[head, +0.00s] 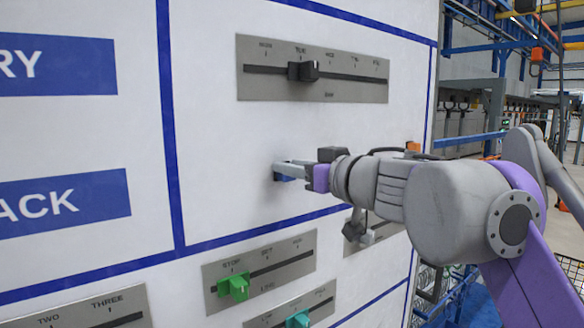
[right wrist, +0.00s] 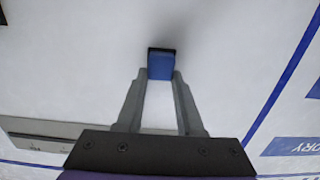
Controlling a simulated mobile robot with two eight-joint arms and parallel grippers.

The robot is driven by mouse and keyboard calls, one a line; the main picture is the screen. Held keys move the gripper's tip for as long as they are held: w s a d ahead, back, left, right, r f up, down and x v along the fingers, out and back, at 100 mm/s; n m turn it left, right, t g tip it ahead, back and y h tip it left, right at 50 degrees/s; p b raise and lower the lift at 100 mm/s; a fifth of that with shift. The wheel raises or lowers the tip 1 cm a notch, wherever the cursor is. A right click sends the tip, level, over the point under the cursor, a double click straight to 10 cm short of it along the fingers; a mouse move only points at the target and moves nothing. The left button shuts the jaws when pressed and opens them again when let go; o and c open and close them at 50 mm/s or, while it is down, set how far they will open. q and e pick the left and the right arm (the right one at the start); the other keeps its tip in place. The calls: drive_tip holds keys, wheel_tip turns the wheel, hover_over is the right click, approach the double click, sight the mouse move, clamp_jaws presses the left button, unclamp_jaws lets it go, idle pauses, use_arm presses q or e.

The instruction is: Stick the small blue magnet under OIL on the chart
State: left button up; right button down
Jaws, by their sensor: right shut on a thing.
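The small blue magnet (right wrist: 161,66) is between the fingertips of my right gripper (head: 279,169), which is shut on it. In the right wrist view, my right gripper (right wrist: 160,78) has one finger on each side of the magnet, and the magnet's dark far edge is at or very near the white board. In the head view the magnet (head: 284,178) is partly hidden by the fingers. The chart (head: 215,140) is a white board with blue lines. No OIL label is readable in either view. My left gripper is not in view.
A grey slider panel (head: 350,92) with a black knob is above my right gripper. Lower panels carry a green knob (head: 234,287) and a teal knob (head: 298,319). Blue labels ending in RY (head: 60,66) and ACK (head: 70,203) are at left. Bare white board surrounds the magnet.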

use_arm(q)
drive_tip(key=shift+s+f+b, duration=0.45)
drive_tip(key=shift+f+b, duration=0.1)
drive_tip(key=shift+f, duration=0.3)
use_arm(e)
drive_tip(key=v, duration=0.6)
drive_tip(key=shift+s+d+f, duration=0.2)
drive_tip(key=shift+s, duration=0.1)
idle(0.5)
